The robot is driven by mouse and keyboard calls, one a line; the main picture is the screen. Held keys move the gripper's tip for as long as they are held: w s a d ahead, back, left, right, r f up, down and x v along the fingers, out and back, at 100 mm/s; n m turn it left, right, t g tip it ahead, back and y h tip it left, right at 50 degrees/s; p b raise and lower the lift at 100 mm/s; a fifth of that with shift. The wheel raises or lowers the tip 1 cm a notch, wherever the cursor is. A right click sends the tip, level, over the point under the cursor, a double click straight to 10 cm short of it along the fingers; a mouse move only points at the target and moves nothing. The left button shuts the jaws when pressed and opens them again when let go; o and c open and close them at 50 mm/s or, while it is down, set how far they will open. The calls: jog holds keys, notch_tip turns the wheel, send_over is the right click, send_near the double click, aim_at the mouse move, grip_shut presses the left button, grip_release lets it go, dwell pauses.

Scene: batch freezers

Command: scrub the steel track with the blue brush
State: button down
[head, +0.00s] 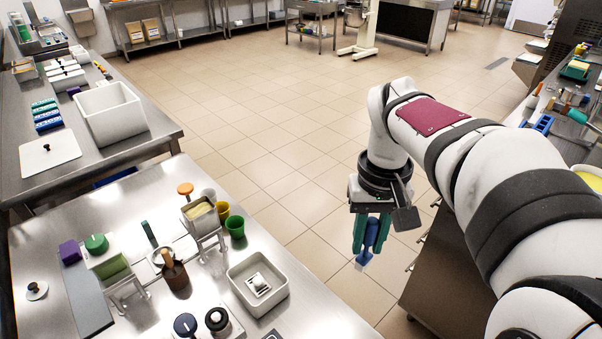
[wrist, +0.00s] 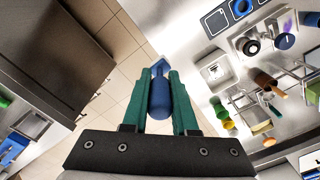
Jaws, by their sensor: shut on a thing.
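My gripper (head: 371,232) has green fingers and is shut on the blue brush (head: 371,236). The brush points downward, with a pale blue end below the fingertips. In the wrist view the brush (wrist: 159,98) sits between both green fingers. My gripper is held over the tiled floor, to the right of the near steel table (head: 325,315) and apart from it. A long flat grey strip (head: 88,302) lies at the left of that table; I cannot tell for sure whether it is the steel track.
The near table holds a white tray (head: 240,275), a green cup (head: 235,228), two small stands, a brown pot (head: 176,275) and black knobs (head: 186,324). A large white bin (head: 112,115) stands on the table behind. A cluttered counter runs along the right. The floor between is clear.

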jog(key=s+a+f+n, duration=0.2)
jog(key=a+n, duration=0.3)
jog(key=a, duration=0.4)
jog(key=s+a+f+n, duration=0.2)
jog(key=a+n, duration=0.2)
jog(key=a, duration=0.6)
jog(key=s+a+f+n, duration=0.3)
jog(key=a+n, duration=0.2)
jog(key=a, duration=0.4)
jog(key=s+a+f+n, duration=0.3)
jog(key=s+a+f, duration=0.2)
jog(key=a, duration=0.1)
jog(key=shift+s+a, duration=0.35)
